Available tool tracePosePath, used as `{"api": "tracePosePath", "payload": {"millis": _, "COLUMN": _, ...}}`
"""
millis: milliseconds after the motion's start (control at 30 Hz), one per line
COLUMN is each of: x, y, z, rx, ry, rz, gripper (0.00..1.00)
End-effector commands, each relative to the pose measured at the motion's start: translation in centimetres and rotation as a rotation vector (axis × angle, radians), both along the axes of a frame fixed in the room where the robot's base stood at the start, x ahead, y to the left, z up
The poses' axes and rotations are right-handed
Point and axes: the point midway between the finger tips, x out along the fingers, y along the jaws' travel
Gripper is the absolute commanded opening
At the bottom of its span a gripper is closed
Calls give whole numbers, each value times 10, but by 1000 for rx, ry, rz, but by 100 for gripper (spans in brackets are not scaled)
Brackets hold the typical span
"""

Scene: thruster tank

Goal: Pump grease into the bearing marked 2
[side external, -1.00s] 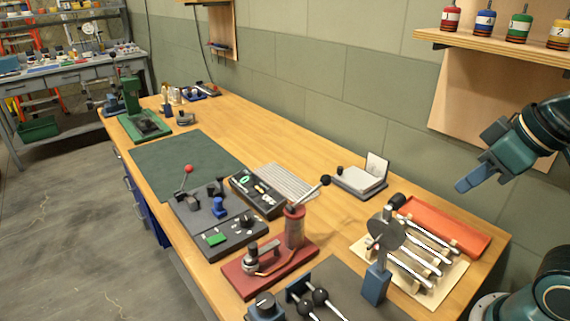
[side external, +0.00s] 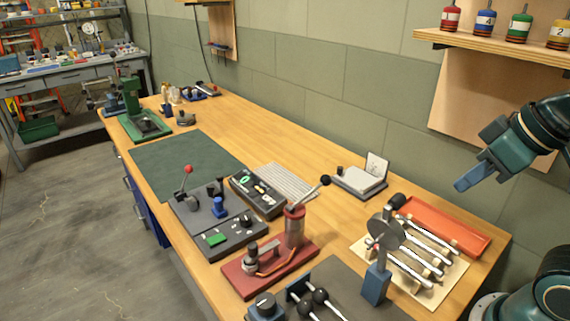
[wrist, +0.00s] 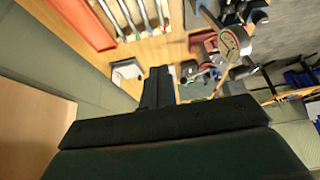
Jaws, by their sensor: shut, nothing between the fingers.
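A red-based lever pump (side external: 295,228) stands on the near part of the bench. Its upright cylinder carries a slanted lever with a black knob (side external: 325,180). A copper-coloured pipe runs along the base to a small metal fitting (side external: 250,254). I cannot make out a bearing marked 2 on the bench. A yellow-banded piece (side external: 559,32) on the wall shelf seems to carry a 2, but I cannot tell that it is a bearing. My gripper (side external: 463,184) is shut and empty, above the bench's right end, well apart from the pump. Its fingers (wrist: 159,72) show in the wrist view.
A metal disc on a blue post (side external: 386,234) stands right of the pump. Behind it are a rack of metal rods (side external: 420,262) and an orange tray (side external: 450,226). Control boxes (side external: 228,235) stand left of the pump.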

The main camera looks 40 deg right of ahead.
Motion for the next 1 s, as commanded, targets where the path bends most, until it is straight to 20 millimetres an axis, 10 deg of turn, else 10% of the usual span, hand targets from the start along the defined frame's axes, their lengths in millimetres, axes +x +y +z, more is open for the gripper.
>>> {"api": "tracePosePath", "payload": {"millis": 367, "x": 41, "y": 9, "z": 13, "rx": 31, "ry": -23, "rz": 3, "gripper": 0}}
{"api": "tracePosePath", "payload": {"millis": 1000, "x": 169, "y": 45, "z": 27, "rx": 161, "ry": -92, "rz": 2, "gripper": 0}}
